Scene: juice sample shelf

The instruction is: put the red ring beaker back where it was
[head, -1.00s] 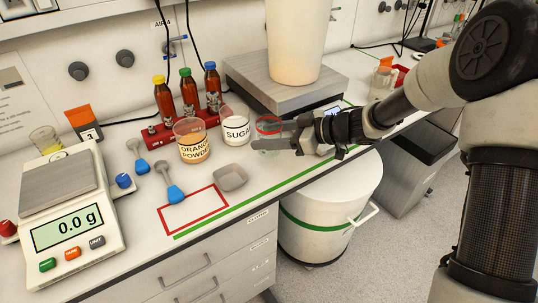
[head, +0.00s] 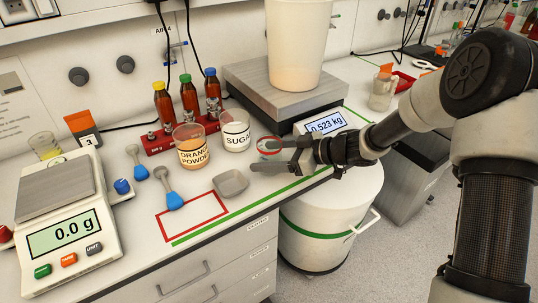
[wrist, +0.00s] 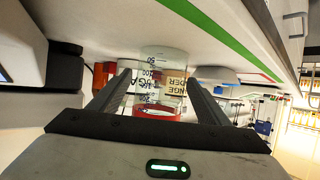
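The red ring beaker (head: 268,146) is clear glass with a red band. It stands on the bench to the right of the sugar beaker, partly hidden by my gripper. My gripper (head: 264,156) reaches in from the right, with its fingers spread on either side of the beaker. In the wrist view, the beaker (wrist: 158,68) shows upside down between the two fingers, with its scale marks and red band. A gap shows beside the left finger; whether the right finger touches the glass I cannot tell.
The sugar beaker (head: 236,138) and orange powder beaker (head: 193,155) stand close to the left. A grey weighing dish (head: 231,183) lies in front. The large scale (head: 270,93), reading 0.523 kg, carries a white bucket (head: 296,45) just behind. A green line marks the bench front.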

